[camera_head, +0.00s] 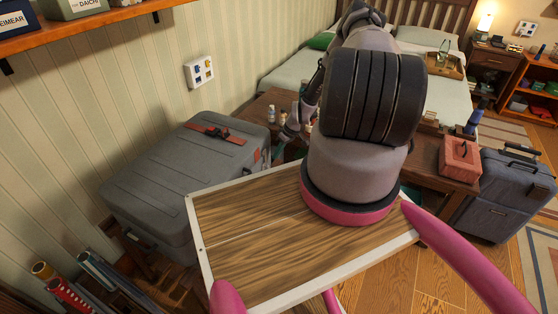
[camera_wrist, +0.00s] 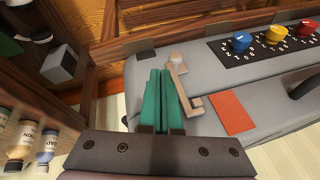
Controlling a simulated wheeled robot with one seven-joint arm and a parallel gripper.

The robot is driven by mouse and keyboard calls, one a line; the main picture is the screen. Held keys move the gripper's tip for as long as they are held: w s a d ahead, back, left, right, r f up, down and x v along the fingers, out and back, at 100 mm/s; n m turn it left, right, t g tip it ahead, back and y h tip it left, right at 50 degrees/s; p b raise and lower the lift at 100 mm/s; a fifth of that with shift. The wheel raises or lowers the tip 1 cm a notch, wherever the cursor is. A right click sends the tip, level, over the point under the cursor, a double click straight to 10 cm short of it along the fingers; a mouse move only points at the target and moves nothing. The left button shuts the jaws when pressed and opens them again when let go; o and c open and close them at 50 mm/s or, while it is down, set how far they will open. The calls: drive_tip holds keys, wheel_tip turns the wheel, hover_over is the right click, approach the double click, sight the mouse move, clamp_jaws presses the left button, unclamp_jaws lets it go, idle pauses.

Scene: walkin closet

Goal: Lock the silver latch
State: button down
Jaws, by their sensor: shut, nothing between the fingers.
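In the wrist view, my gripper (camera_wrist: 160,99) shows its two green fingers side by side, shut and empty. Just right of them is a pale, tan-looking hooked latch (camera_wrist: 181,84), with a rounded upper end and a bent lower end. It lies against the side of a grey case (camera_wrist: 215,82). The fingers are very close to the latch; I cannot tell whether they touch it. In the head view, the grey case (camera_head: 170,180) stands closed by the wall, and the latch cannot be made out there.
An orange-red patch (camera_wrist: 232,113) and a dial panel with blue (camera_wrist: 241,42), yellow and red knobs lie beside the latch. Small bottles (camera_wrist: 22,142) stand close by on a wooden table. In the head view, a red box (camera_head: 460,160) and a blue-grey suitcase (camera_head: 505,190) are at right.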

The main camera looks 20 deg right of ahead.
drive_tip(key=v, duration=1)
drive_tip(key=shift+w+r, duration=0.1)
